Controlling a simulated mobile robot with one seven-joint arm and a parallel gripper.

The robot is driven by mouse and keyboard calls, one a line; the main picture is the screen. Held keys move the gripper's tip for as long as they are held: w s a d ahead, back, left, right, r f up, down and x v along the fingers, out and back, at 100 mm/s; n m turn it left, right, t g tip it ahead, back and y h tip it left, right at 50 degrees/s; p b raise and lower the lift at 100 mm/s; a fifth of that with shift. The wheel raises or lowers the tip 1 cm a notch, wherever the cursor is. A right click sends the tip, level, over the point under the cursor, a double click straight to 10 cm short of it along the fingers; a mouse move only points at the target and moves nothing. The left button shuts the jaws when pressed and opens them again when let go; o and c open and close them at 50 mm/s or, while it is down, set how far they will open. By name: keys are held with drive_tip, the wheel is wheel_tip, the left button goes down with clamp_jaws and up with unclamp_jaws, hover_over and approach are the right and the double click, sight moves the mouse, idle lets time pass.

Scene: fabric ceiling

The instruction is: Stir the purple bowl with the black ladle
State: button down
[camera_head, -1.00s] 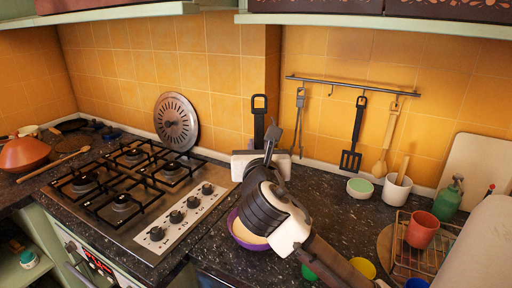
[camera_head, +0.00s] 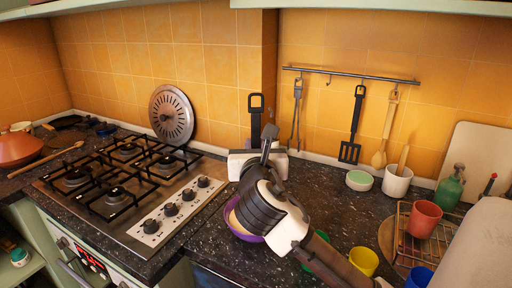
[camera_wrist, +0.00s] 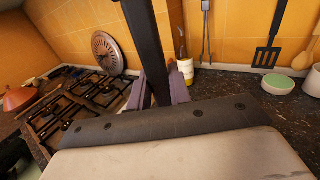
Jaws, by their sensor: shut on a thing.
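The purple bowl (camera_head: 237,229) stands on the dark counter right of the hob. It has pale yellow content, and my arm covers much of it in the head view. My gripper (camera_wrist: 157,92) is shut on the black ladle's handle (camera_wrist: 147,40), which rises upright between the fingers. The handle's looped top (camera_head: 256,102) shows above my wrist in the head view. The ladle's lower end is hidden behind my gripper and arm, so I cannot tell whether it touches the bowl or its content.
The gas hob (camera_head: 130,190) is to the left, with a round metal lid (camera_head: 171,115) against the wall. A hanging rail (camera_head: 350,74) holds utensils. A white pot (camera_head: 397,182), a green-topped tub (camera_head: 359,180), a yellow cup (camera_head: 364,262) and a wire rack (camera_head: 405,240) stand right.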

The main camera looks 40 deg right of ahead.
drive_tip(key=shift+w+d+f+b, duration=0.15)
drive_tip(key=shift+w+f+b, duration=0.05)
drive_tip(key=shift+f+b, duration=1.05)
drive_tip(key=shift+w+d+f+b, duration=0.1)
drive_tip(key=shift+w+f+b, duration=0.05)
drive_tip(key=shift+f+b, duration=1.05)
drive_tip(key=shift+w+d+f+b, duration=0.2)
drive_tip(key=shift+f+b, duration=0.85)
drive_tip(key=shift+f, duration=0.35)
